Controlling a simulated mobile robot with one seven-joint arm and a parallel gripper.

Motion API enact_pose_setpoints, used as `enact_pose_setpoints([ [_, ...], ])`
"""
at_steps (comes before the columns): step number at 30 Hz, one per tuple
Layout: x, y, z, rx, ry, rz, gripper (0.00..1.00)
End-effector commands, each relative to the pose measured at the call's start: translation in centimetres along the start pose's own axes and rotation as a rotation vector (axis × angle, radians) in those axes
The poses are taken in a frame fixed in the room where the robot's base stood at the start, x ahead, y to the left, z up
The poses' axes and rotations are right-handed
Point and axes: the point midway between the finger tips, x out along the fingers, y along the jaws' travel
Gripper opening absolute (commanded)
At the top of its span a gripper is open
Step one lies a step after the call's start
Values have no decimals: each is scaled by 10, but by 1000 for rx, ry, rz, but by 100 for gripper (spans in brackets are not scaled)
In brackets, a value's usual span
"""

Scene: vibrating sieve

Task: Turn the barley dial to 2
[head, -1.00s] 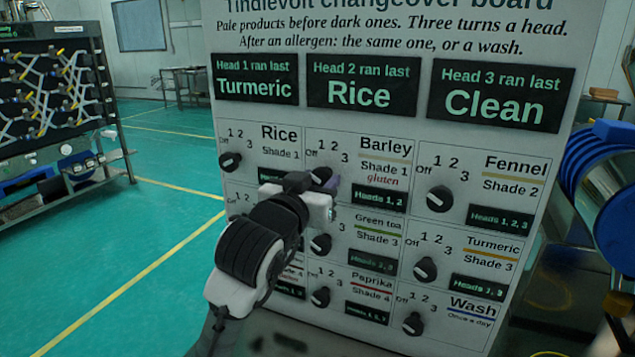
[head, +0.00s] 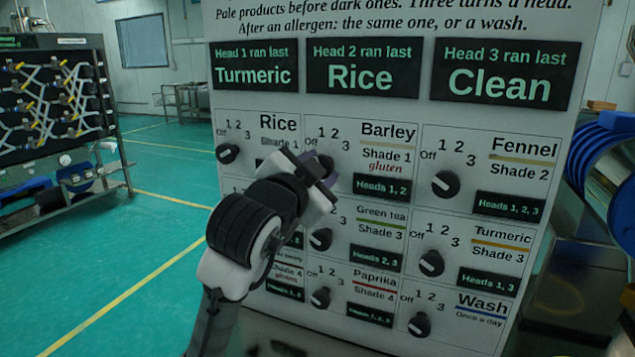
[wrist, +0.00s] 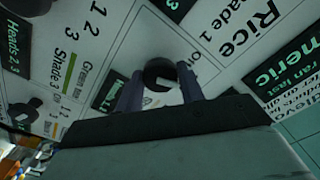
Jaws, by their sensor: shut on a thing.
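The barley dial (head: 326,161) is a dark round knob in the top middle panel of the white board (head: 400,118), under the numbers 1, 2 and 3. In the head view my gripper (head: 322,173) is at the dial and covers most of it. In the wrist view the dial (wrist: 160,72) sits between the two fingers of my gripper (wrist: 160,88), which are shut on its sides. A pale mark shows on the dial's face, but I cannot tell which number it points to.
The rice dial (head: 228,153) is close by on the left, and the green tea dial (head: 320,240) is below. The fennel dial (head: 445,184) is on the right. A blue drum (head: 606,170) stands right of the board. Green floor (head: 150,240) is clear on the left.

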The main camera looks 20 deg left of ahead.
Motion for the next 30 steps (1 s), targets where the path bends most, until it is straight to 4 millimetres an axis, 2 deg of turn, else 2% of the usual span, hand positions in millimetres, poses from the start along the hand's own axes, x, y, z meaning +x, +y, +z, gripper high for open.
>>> enact_pose_setpoints([
  [15,0,2,2,463,-1,3,15],
  [21,0,2,2,586,-2,3,15],
  [30,0,1,1,681,-1,3,15],
])
